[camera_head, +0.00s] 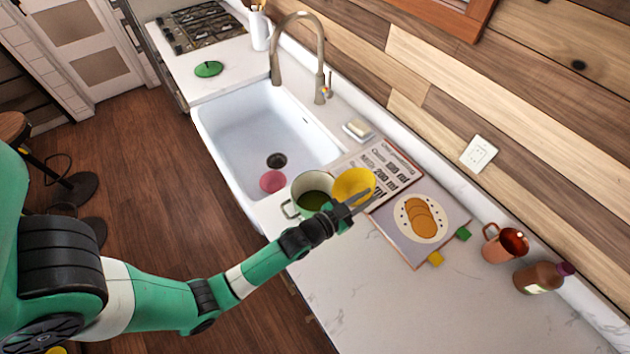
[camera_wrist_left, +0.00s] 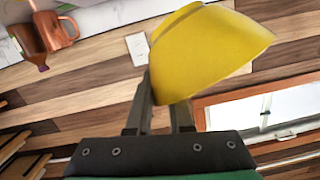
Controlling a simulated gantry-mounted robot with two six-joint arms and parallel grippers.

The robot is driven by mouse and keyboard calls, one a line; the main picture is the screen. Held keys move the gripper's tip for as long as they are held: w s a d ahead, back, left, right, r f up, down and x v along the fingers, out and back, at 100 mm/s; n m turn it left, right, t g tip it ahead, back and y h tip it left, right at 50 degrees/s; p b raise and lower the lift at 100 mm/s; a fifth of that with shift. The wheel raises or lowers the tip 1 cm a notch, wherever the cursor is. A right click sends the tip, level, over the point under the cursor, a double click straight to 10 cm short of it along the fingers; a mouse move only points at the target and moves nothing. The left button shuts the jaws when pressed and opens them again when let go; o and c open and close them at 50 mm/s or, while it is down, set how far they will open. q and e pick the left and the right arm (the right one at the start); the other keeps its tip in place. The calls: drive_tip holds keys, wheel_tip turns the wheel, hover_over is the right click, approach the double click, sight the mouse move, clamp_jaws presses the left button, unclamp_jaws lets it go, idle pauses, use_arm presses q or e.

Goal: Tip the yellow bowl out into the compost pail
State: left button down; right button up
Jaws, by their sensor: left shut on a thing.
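The yellow bowl (camera_head: 351,181) is held up beside the compost pail (camera_head: 298,192). My left gripper (camera_head: 356,201) is shut on the bowl's edge. In the left wrist view the bowl (camera_wrist_left: 208,55) is tilted between my fingers (camera_wrist_left: 163,100). I cannot tell whether anything is in it. The pail is pale-rimmed, green inside, with a handle on its left, and stands on the counter by the sink's near edge. My right gripper is not in view.
A cookbook (camera_head: 392,222) lies open behind the bowl. A copper mug (camera_head: 497,247) and a brown bottle (camera_head: 540,277) stand at the right. The white sink (camera_head: 240,125) holds a pink object (camera_head: 272,181). The near counter (camera_head: 400,310) is clear.

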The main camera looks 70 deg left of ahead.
use_arm(q)
drive_tip(key=shift+w+d, duration=0.2)
drive_tip(key=shift+w, duration=0.1)
drive_tip(key=w+d+f+m+g+b, duration=0.2)
drive_tip(key=w+f+m+g+b, duration=0.1)
drive_tip(key=f, duration=0.3)
drive_tip(key=shift+w+d+f+g+y, duration=0.15)
drive_tip(key=shift+w+d+g+y, duration=0.15)
drive_tip(key=shift+w+d, duration=0.05)
